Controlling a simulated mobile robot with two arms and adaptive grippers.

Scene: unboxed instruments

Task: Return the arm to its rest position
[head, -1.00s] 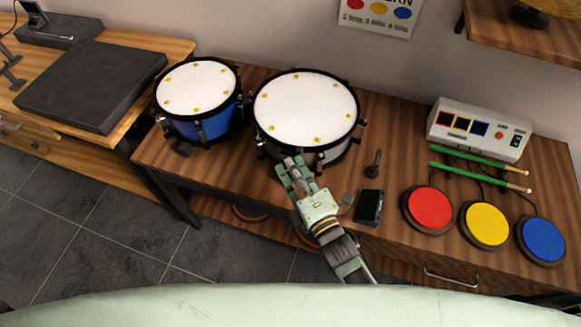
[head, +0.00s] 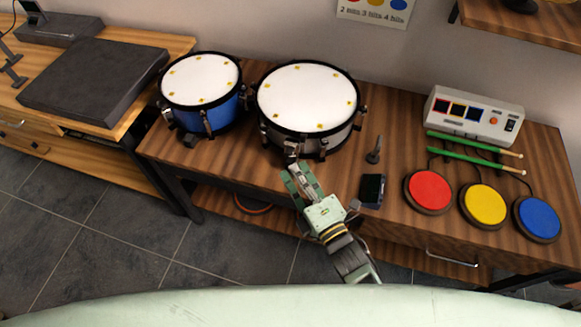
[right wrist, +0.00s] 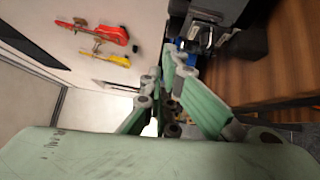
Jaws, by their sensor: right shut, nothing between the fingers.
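My right gripper (head: 294,174) is shut and empty in the head view. It hangs at the front edge of the wooden table, just in front of the grey drum (head: 306,97), with a small gap that is hard to judge. Its fingers also show in the right wrist view (right wrist: 158,75), with part of a drum's dark hardware beyond them. My left gripper is not in view.
A blue drum (head: 201,93) stands left of the grey one. A small black device (head: 372,190), red (head: 430,188), yellow (head: 484,204) and blue (head: 538,217) pads, green sticks (head: 474,145) and a control box (head: 475,116) lie right. Floor in front is free.

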